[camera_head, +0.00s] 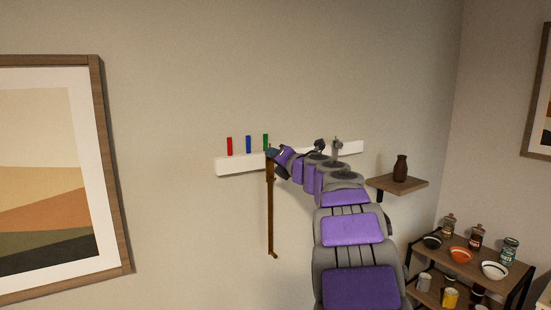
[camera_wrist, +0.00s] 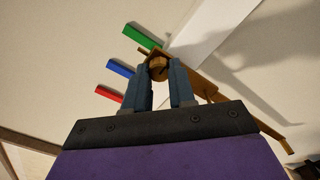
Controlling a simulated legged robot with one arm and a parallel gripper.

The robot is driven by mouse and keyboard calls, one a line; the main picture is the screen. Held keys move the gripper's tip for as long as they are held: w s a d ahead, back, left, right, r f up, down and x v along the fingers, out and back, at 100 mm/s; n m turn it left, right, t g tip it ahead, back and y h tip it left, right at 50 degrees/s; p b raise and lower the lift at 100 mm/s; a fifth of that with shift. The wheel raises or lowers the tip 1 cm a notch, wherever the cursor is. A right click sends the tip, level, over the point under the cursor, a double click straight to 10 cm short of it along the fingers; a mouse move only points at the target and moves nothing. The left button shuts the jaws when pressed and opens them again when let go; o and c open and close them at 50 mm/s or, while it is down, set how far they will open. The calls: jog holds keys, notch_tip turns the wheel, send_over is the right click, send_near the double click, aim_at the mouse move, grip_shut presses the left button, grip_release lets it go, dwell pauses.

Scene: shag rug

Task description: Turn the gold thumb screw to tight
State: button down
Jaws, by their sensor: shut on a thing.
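The gold thumb screw (camera_wrist: 158,68) sits between the two blue-grey fingers of my gripper (camera_wrist: 160,72) in the wrist view, and the fingers are shut on it. A gold-brown bar (camera_wrist: 225,95) lies behind the screw and runs off to the lower right. In the head view, my gripper (camera_head: 272,153) is at the white rail on the wall, and the bar (camera_head: 270,215) hangs straight down below it. The screw itself is hidden there by my gripper. The marking for tight cannot be read.
Red (camera_head: 229,146), blue (camera_head: 248,144) and green (camera_head: 265,142) tabs stand along the white rail (camera_head: 235,166), the green one closest to my gripper. A wooden wall shelf (camera_head: 410,186) with a brown vase (camera_head: 400,168) and a rack (camera_head: 463,263) with bowls and jars are at right.

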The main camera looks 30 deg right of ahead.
jog(key=c, duration=1.1)
grip_release()
jog(key=shift+s+r, duration=0.1)
jog(key=shift+o, duration=0.8)
jog(key=s+b, duration=0.4)
jog(key=s, duration=1.3)
jog(key=shift+a, duration=0.45)
jog(key=shift+f+b, duration=0.25)
jog(key=shift+b, duration=0.05)
